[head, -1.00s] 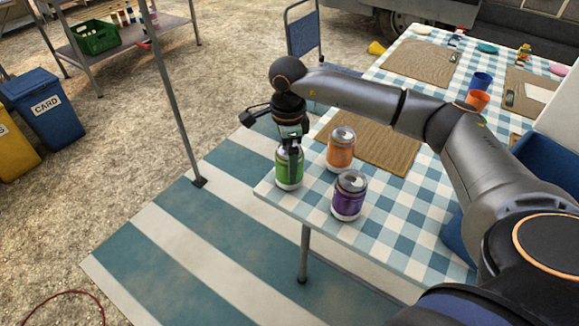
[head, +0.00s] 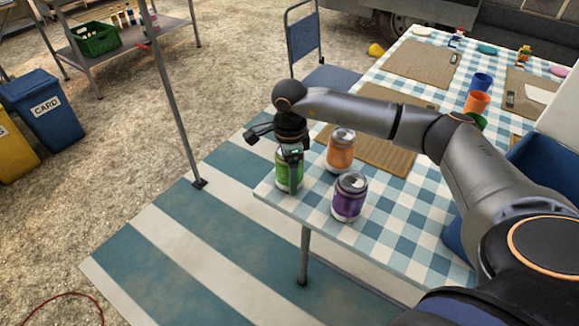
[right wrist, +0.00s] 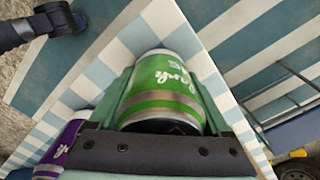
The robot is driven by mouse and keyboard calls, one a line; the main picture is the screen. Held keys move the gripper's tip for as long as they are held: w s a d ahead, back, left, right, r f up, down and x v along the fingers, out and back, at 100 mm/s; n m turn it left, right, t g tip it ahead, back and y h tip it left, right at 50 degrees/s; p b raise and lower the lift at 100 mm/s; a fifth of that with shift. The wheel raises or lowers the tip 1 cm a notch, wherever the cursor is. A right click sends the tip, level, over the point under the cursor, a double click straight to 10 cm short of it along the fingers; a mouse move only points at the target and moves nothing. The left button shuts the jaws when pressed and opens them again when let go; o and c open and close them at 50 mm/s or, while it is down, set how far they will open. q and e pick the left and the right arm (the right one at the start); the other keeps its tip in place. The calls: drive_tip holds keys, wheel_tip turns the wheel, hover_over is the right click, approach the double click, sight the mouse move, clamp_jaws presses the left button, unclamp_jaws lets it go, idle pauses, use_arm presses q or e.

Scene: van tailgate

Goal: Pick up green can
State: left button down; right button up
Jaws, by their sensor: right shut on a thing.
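The green can (head: 283,174) stands upright near the left corner of the checked table (head: 322,224) in the head view. My right gripper (head: 291,172) comes down on it from above and is shut on it. In the right wrist view the green can (right wrist: 165,88) lies between the two fingers of the right gripper (right wrist: 168,90), with its white lettering showing. The can's base appears at the tabletop; I cannot tell whether it touches. My left gripper is not in view.
An orange can (head: 340,152) and a purple can (head: 349,199) stand close by on the right. Woven mats (head: 420,62), an orange cup (head: 477,103) and a blue cup (head: 481,83) are farther along. A pole (head: 175,100) stands left of the table.

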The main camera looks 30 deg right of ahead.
drive_tip(key=shift+r, duration=0.1)
clamp_jaws()
